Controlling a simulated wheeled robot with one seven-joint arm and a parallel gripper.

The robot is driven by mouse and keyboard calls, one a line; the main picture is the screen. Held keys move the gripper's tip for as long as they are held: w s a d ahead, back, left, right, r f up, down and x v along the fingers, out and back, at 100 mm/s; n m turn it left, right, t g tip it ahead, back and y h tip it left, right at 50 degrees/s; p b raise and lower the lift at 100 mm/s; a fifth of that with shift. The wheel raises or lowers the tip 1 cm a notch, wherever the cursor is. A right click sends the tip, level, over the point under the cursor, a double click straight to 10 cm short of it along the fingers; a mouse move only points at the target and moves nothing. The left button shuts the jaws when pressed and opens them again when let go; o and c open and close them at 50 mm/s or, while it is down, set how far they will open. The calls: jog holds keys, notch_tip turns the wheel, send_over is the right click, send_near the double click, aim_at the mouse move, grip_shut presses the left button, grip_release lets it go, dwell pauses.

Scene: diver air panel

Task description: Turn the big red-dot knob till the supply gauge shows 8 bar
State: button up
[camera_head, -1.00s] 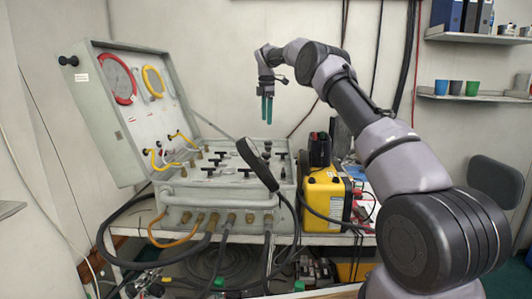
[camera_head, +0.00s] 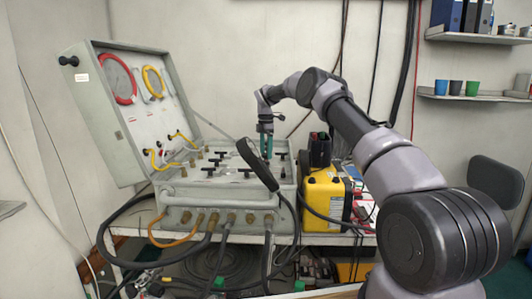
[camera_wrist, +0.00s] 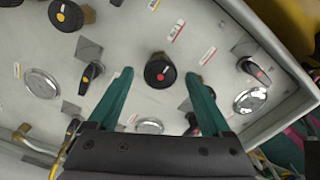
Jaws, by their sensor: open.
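The big knob with the red dot (camera_wrist: 160,70) is round and black, near the middle of the wrist view. My gripper (camera_wrist: 161,76) is open, with one teal finger on each side of this knob and a visible gap to each. I cannot tell the fingertips' height relative to the knob. In the head view my gripper (camera_head: 266,149) points down at the right part of the panel (camera_head: 205,192), hiding what is below it. Round chrome-rimmed gauges (camera_wrist: 42,83) (camera_wrist: 250,100) show in the wrist view; their readings are illegible, and I cannot tell which is supply.
A big yellow-dot knob (camera_wrist: 67,15) is at upper left, and smaller pointer knobs (camera_wrist: 88,73) (camera_wrist: 255,72) flank the middle. A black handset (camera_head: 258,165) leans beside my gripper. A yellow case (camera_head: 325,202) stands right of the panel. The open lid (camera_head: 110,115) rises at left.

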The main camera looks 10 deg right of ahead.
jog(key=shift+f, duration=0.25)
grip_shut()
jog(key=shift+m, duration=0.3)
